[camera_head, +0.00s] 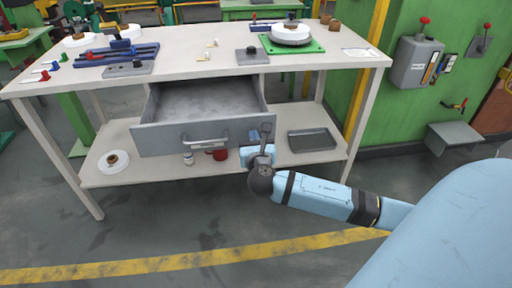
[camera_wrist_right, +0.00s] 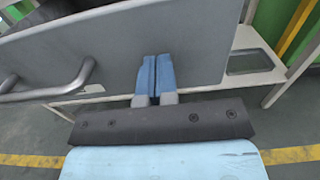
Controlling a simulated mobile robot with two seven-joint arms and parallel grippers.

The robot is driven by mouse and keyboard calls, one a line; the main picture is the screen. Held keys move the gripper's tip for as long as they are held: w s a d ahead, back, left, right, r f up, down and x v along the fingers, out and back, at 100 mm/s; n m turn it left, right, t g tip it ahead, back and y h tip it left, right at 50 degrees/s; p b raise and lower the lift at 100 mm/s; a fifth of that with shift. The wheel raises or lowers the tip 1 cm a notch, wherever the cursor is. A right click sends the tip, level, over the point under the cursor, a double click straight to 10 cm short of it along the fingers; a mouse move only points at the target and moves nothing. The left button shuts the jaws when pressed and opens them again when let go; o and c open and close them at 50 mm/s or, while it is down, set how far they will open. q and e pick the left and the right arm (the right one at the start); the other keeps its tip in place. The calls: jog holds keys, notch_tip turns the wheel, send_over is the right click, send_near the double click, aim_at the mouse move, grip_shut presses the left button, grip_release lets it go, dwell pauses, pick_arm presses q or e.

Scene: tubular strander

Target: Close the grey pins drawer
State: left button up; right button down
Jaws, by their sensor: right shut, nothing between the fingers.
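The grey drawer (camera_head: 172,136) hangs under the worktable and stands pulled out, its empty inside showing in the head view. Its handle (camera_head: 205,143) is a light metal bar on the front. My right gripper (camera_head: 266,130) is shut and empty, at the right end of the drawer front. In the right wrist view the two blue fingertips (camera_wrist_right: 155,72) lie side by side before the drawer front (camera_wrist_right: 195,45), with the handle (camera_wrist_right: 55,88) to their left. I cannot tell whether they touch it. My left gripper is not in view.
The worktable (camera_head: 200,72) carries a green plate with a white disc (camera_head: 291,35), blue tools and small blocks. Its lower shelf (camera_head: 110,165) holds a grey tray (camera_head: 311,140), a red mug (camera_head: 220,154) and a white roll (camera_head: 114,161). The floor in front is clear.

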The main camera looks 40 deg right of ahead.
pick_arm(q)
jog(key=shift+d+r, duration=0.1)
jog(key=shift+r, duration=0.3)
pick_arm(e)
jog(key=shift+w+d, duration=0.2)
jog(key=shift+w, duration=0.15)
jog(key=shift+w+d, duration=0.1)
